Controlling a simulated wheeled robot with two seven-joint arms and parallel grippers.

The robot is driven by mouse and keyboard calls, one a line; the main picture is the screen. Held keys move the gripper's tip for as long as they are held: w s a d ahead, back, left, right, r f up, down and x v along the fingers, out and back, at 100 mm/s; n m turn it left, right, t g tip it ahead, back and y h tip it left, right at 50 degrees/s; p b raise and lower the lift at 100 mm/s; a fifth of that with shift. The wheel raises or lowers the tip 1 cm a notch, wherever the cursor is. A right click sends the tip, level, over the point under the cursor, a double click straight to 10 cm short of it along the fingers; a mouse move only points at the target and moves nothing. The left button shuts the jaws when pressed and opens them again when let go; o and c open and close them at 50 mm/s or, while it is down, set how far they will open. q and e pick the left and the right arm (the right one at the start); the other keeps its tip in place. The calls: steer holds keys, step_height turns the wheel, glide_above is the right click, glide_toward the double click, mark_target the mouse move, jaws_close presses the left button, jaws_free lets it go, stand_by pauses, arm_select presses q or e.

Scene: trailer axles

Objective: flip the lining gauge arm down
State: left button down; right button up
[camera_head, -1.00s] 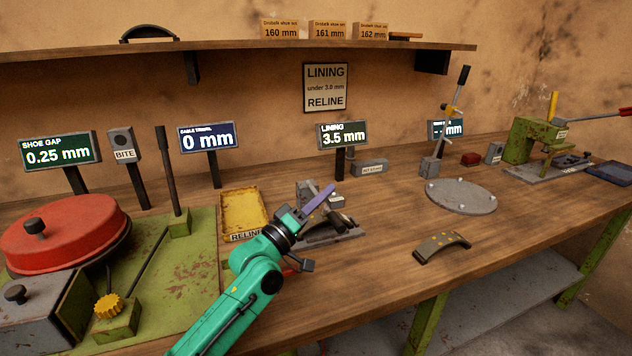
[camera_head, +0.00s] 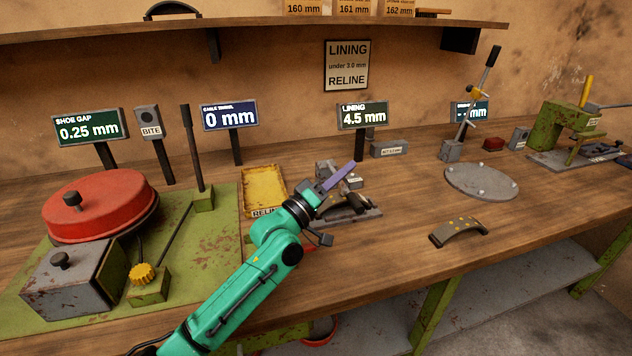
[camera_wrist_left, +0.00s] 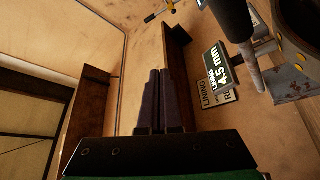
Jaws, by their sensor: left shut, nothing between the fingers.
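The lining gauge (camera_head: 358,211) stands on the bench behind my left gripper, which hides part of it. Its sign (camera_head: 363,116) reads LINING 4.5 mm; it also shows in the wrist view (camera_wrist_left: 216,77). I cannot clearly tell the gauge arm's position. A pale rod with a dark end (camera_wrist_left: 241,40) and metal parts show close at the right of the wrist view. My left gripper (camera_head: 342,174) is over the gauge, its purple fingers together and empty. Its fingers point up the middle of the wrist view (camera_wrist_left: 159,98). My right gripper is out of view.
A yellow tray (camera_head: 265,177) stands just left of the gauge. A loose curved shoe (camera_head: 458,235) lies to the right, near the front edge. A round plate (camera_head: 481,182) and green press (camera_head: 570,125) are farther right; a red drum (camera_head: 98,202) is left.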

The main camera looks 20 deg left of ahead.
arm_select(q)
steer(key=s+a+f+b, duration=0.4)
steer(key=s+a+b, duration=0.1)
steer(key=a+b, duration=0.1)
steer(key=shift+a, duration=0.85)
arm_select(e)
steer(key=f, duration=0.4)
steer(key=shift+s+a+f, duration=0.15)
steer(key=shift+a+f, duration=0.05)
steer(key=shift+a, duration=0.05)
